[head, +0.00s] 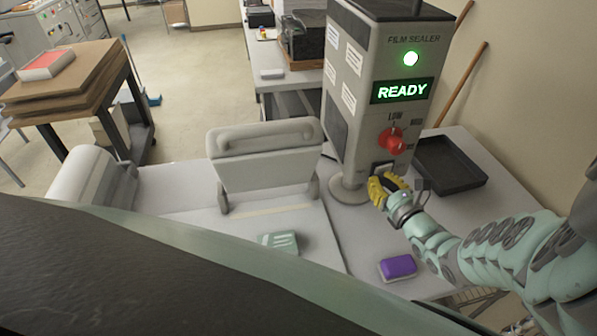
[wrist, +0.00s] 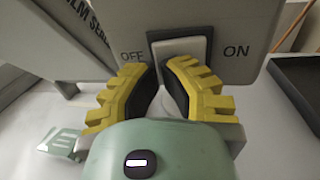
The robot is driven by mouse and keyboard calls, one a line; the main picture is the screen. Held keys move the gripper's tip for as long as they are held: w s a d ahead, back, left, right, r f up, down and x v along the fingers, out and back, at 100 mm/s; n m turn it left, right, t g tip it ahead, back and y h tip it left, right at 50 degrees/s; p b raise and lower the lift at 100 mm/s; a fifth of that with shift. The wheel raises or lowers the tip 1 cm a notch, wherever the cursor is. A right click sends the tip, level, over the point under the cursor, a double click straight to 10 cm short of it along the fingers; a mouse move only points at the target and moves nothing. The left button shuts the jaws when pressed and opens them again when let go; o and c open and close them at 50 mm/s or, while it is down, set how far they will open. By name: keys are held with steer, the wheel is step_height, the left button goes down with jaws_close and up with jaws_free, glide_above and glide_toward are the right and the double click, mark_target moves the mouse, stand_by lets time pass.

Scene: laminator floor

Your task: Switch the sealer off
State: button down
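The film sealer (head: 365,100) stands on the white table, with a lit green lamp (head: 411,58) and a green READY display (head: 402,91). A red dial (head: 392,140) sits below the display. A rocker switch (wrist: 181,48) low on the front has OFF marked at its left and ON at its right in the wrist view. My gripper (head: 385,186) has yellow ribbed fingers and is right at the switch. In the wrist view my gripper (wrist: 167,85) shows its fingertips close together in front of the switch, with a narrow gap. I cannot tell whether they touch it.
A black tray (head: 450,166) lies to the right of the sealer. A purple block (head: 397,268) and a pale green packet (head: 279,243) lie on the near table. A grey press-like unit (head: 264,158) stands left of the sealer.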

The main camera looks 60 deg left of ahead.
steer(key=shift+s+a, duration=0.1)
steer(key=shift+a, duration=0.05)
steer(key=shift+s+a+f+m+t+h+p, duration=0.1)
steer(key=shift+a+m+t+h+p, duration=0.2)
steer(key=shift+m+t, duration=0.55)
steer(key=shift+s+a+m+t+h+p, duration=0.15)
steer(key=shift+a+m+t+h, duration=0.3)
steer(key=shift+t, duration=0.7)
steer(key=shift+w+d, duration=0.15)
